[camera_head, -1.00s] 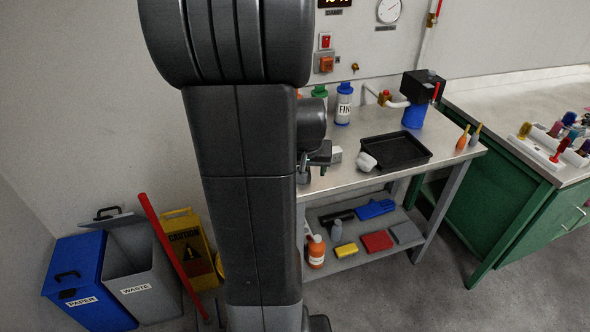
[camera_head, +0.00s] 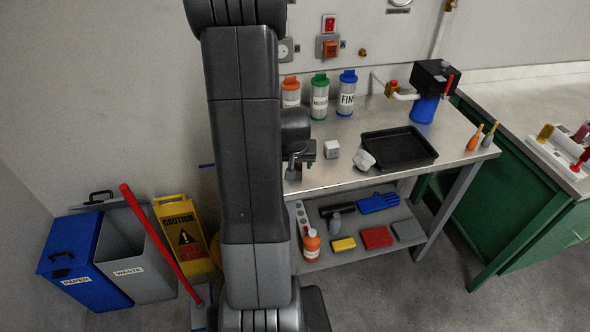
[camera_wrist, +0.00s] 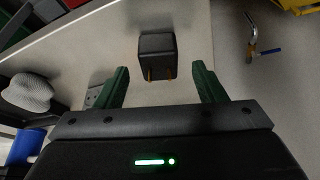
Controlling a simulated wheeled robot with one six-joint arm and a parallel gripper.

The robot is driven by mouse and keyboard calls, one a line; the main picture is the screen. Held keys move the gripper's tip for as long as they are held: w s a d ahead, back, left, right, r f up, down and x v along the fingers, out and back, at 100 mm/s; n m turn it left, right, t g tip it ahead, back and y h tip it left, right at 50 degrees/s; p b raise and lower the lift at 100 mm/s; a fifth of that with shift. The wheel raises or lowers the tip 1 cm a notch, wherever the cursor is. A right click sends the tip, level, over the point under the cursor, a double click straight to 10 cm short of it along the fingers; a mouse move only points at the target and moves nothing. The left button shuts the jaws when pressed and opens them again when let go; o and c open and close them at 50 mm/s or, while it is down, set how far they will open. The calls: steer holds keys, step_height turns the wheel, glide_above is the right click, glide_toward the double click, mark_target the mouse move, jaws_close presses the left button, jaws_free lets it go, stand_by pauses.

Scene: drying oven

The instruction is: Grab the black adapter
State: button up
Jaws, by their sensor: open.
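The black adapter (camera_wrist: 157,57) is a small dark block with two brass-coloured prongs, lying on the pale bench top in the wrist view. My gripper (camera_wrist: 160,68) is open and empty, its two green fingers spread to either side, with the adapter centred between and apart from both. The prongs point toward my gripper. In the head view my gripper (camera_head: 300,164) is low over the left part of the bench, partly behind my arm. I cannot make out the adapter there.
On the bench (camera_head: 320,178), a small white-grey block (camera_head: 332,150) stands just right of my gripper. A white rounded object (camera_head: 364,160) and a black tray (camera_head: 398,148) are further right. Labelled bottles (camera_head: 347,93) stand behind. A tool with a blue handle (camera_wrist: 262,52) shows in the wrist view.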

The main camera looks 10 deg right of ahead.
steer(key=shift+x, duration=1.4)
steer(key=shift+d, duration=0.1)
steer(key=shift+c, duration=0.4)
steer(key=c, duration=1)
